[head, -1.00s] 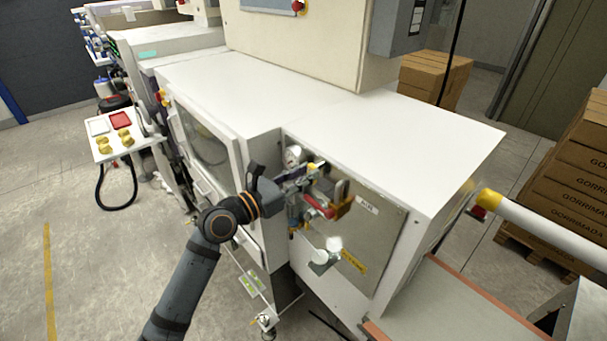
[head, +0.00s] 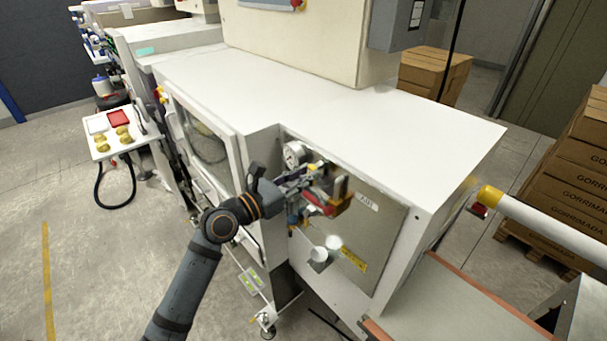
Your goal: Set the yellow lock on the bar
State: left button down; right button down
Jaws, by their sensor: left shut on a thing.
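My left gripper (head: 312,183) is at the grey valve panel on the machine's front. It is shut on what looks like the yellow lock (head: 341,192), small and blurred at the fingertips. A red bar or handle (head: 321,204) lies just below the fingers, close to the lock. I cannot tell whether the lock touches the bar or is around it. The fingers and wrist hide part of the fittings behind. My right gripper is not in view.
A round gauge (head: 294,154) sits above the gripper, and pale round knobs (head: 326,250) below it. A tray (head: 103,150) at the left holds several yellow locks and a red item. A conveyor (head: 445,312) lies at lower right, with stacked cartons (head: 570,190) beyond.

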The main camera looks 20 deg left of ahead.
pick_arm(q)
jog(key=shift+f+b, duration=0.85)
jog(key=shift+f, duration=0.55)
jog(key=c, duration=1.1)
grip_release()
jog(key=shift+s, duration=0.1)
jog(key=v, duration=0.7)
jog(key=shift+s+a, duration=0.1)
jog(key=shift+a+f, duration=0.1)
